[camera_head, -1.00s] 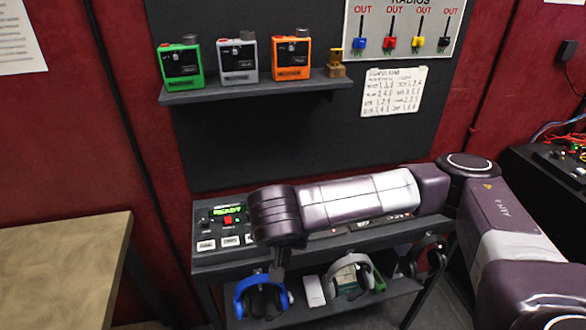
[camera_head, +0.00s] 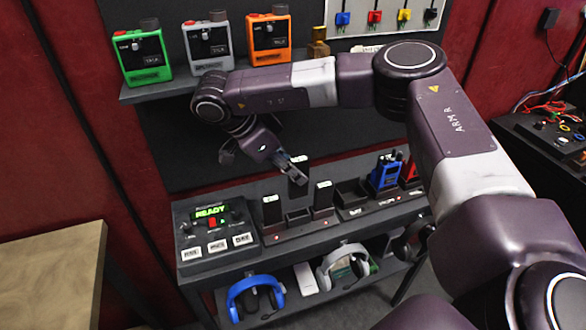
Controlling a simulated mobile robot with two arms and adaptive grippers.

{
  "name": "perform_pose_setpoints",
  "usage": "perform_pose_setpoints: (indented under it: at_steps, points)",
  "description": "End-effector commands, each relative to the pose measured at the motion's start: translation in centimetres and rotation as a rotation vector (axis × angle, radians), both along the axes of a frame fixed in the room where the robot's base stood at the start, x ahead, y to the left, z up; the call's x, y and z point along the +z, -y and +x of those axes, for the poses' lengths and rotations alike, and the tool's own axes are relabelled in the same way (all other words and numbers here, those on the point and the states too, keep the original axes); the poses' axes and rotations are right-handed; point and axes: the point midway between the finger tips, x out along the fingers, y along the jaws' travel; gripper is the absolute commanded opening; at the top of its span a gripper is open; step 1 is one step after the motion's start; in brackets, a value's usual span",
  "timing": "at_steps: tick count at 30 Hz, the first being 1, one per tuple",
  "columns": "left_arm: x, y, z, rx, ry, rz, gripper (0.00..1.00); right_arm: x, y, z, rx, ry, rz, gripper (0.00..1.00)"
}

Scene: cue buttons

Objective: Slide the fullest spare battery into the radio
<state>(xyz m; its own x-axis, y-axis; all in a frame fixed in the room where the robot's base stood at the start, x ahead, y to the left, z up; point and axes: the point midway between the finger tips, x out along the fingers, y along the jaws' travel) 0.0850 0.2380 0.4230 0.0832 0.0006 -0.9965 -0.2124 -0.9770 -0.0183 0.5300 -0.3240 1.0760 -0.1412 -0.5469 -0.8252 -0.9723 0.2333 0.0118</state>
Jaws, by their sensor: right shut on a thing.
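My right gripper (camera_head: 294,184) is shut on a dark battery (camera_head: 298,168) with a pale lit top. It holds it above the charger (camera_head: 298,218), over an empty slot. Another spare battery (camera_head: 271,208) stands upright in the slot to the left, and a third spare battery (camera_head: 322,197) in the slot to the right. Their charge marks are too small to read. A green radio (camera_head: 142,56), a grey radio (camera_head: 208,46) and an orange radio (camera_head: 269,36) stand on the wall shelf. A blue radio (camera_head: 384,174) stands in a dock at the right. My left gripper is not in view.
A control box (camera_head: 212,230) with a READY display sits left of the charger. A red unit (camera_head: 409,172) is partly hidden by my right arm. A wooden table (camera_head: 52,275) is at the lower left.

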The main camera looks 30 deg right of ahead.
Motion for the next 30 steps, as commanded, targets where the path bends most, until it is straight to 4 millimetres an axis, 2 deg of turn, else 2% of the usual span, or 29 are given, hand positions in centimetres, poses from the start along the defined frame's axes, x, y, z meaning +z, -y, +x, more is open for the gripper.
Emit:
perform_pose_setpoints:
  at_steps: [26, 30]
  points:
    - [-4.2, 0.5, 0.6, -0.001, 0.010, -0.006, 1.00, -6.0, 0.0, 0.0, 0.002, -0.001, -0.001, 0.00]
    - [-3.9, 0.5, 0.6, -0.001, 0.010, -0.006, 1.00, -5.6, 0.0, 0.0, 0.003, 0.000, -0.001, 0.00]
